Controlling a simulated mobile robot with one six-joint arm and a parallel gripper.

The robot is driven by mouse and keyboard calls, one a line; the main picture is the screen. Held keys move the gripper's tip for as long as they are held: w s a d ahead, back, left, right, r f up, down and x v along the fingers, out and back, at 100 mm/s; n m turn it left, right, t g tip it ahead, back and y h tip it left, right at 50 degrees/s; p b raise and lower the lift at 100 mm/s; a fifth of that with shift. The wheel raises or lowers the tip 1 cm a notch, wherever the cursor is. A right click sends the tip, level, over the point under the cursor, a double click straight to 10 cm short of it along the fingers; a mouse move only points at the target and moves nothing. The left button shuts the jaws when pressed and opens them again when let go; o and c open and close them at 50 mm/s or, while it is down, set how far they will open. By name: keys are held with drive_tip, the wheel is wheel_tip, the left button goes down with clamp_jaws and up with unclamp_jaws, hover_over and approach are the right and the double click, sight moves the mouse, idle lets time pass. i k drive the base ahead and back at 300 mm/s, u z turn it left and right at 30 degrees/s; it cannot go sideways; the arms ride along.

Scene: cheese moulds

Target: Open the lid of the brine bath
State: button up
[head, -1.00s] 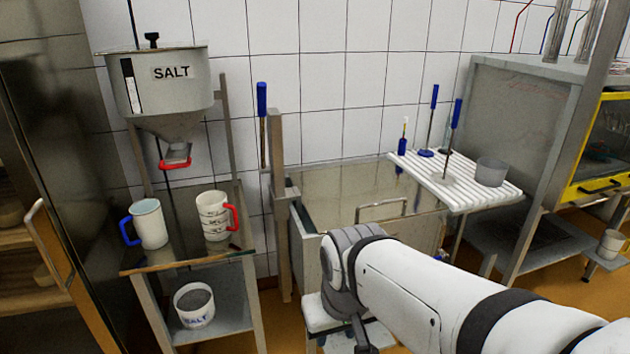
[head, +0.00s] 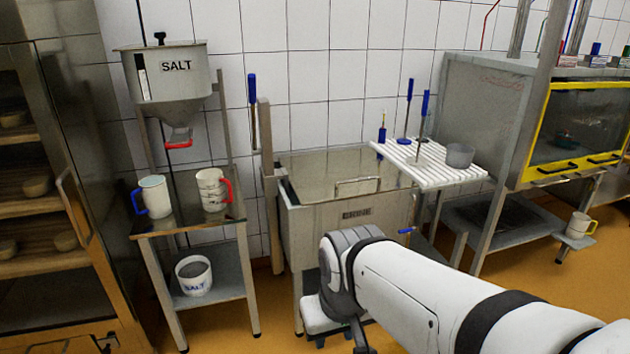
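The brine bath (head: 310,238) is a grey metal tank on legs against the tiled wall, with a dark label on its front. Its flat, glossy lid (head: 310,170) appears to lie closed over the top. A metal loop handle (head: 357,186) stands at the lid's front edge. My white arm reaches in from the lower right, and its wrist is in front of and below the bath's front. My gripper (head: 335,335) is at the bottom, partly hidden by the wrist and cut by the frame edge. Its fingers do not show clearly. The handle is apart from it.
A white slatted rack (head: 430,165) with blue-handled tools and a grey cup (head: 460,155) adjoins the bath's right side. A salt stand with two mugs (head: 155,196) is at left. A wooden post (head: 268,180) rises by the bath's left edge. Open floor shows at lower right.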

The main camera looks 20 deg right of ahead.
sight(324, 177)
drive_tip(key=u, duration=0.1)
drive_tip(key=k, duration=0.4)
drive_tip(key=z, duration=0.7)
drive_tip(key=i, duration=1.9)
